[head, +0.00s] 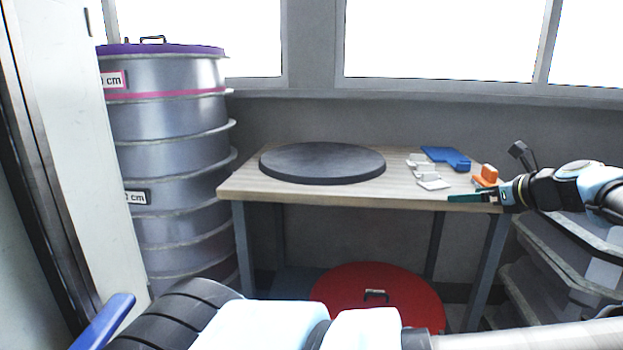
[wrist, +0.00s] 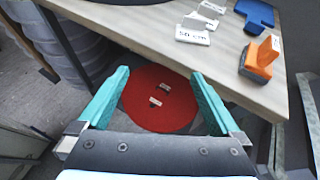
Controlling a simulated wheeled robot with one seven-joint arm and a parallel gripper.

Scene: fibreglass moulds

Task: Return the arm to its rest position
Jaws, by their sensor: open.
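My gripper (head: 474,198) is in front of the right front corner of the wooden table (head: 300,192) in the head view, pointing left. In the wrist view my gripper (wrist: 158,98) shows two teal fingers spread wide apart with nothing between them. The floor and a red round lid (wrist: 150,122) lie below and beyond the fingers. My arm (head: 585,183) reaches in from the right edge of the head view.
A dark round disc (head: 322,162), white labels (head: 432,180), a blue piece (head: 446,157) and an orange-handled tool (head: 486,174) lie on the table. Stacked grey moulds (head: 170,165) stand left. The red lid (head: 350,290) lies below the table. Grey bins (head: 570,250) stand right.

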